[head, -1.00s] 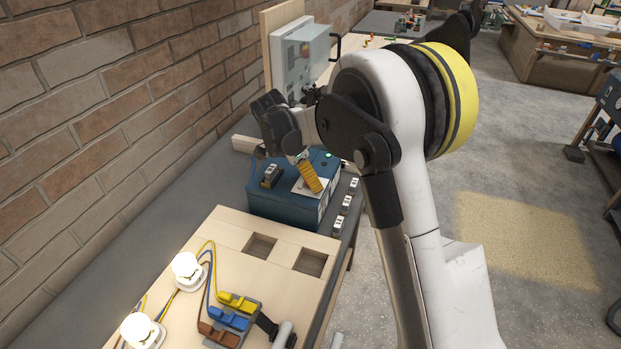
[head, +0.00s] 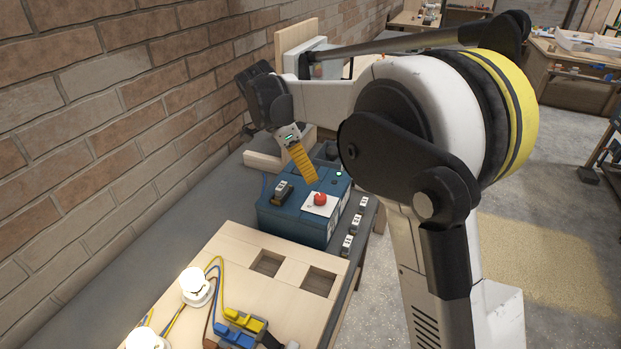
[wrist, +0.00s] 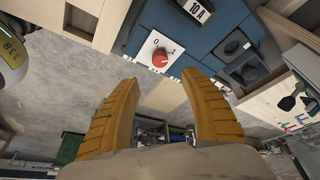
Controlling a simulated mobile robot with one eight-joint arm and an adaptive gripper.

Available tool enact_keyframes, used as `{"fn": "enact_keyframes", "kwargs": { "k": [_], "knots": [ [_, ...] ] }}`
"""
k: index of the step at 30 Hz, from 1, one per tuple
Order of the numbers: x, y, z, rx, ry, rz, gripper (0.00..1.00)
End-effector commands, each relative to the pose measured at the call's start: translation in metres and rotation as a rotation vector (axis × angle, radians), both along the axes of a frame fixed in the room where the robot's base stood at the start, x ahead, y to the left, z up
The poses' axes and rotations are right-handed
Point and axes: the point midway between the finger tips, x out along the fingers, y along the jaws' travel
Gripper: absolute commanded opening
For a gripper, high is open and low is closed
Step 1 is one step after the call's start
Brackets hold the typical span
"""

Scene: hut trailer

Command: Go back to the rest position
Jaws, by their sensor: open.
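My gripper (head: 304,165) has yellow ribbed fingers and is raised over the blue box (head: 300,226) in the head view. In the wrist view its two fingers (wrist: 162,108) stand wide apart with nothing between them. The box carries a white plate with a red knob (head: 320,198), which also shows in the wrist view (wrist: 160,58) beyond the fingertips, marked 0 and 1. The fingers look apart from the knob. A green light (head: 338,173) shows at the back of the box top. A small breaker block (head: 283,191) sits on the box.
A wooden board (head: 215,262) with two square openings, lit bulbs (head: 196,287) and coloured connectors (head: 243,325) lies in front of the box. Small grey modules (head: 353,231) line the bench's right edge. The brick wall (head: 90,100) is close on the left. A clear-lidded panel (head: 312,62) stands behind.

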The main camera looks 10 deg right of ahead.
Motion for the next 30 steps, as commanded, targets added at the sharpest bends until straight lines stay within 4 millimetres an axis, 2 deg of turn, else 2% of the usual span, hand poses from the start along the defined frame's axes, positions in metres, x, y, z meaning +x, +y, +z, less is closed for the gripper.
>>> {"fn": "enact_keyframes", "kwargs": {
  "k": [10, 14, 17, 23, 26, 30],
  "knots": [
    [-0.001, 0.001, 0.003, 0.001, 0.0, 0.002, 0.53],
    [-0.012, -0.005, 0.01, 0.016, 0.005, 0.061, 0.53],
    [-0.036, -0.014, 0.021, 0.046, 0.006, 0.185, 0.53],
    [-0.111, -0.033, 0.038, 0.091, -0.017, 0.551, 0.53],
    [-0.15, -0.039, 0.036, 0.086, -0.044, 0.735, 0.53],
    [-0.203, -0.044, 0.023, 0.046, -0.092, 0.979, 0.53]
  ]
}}
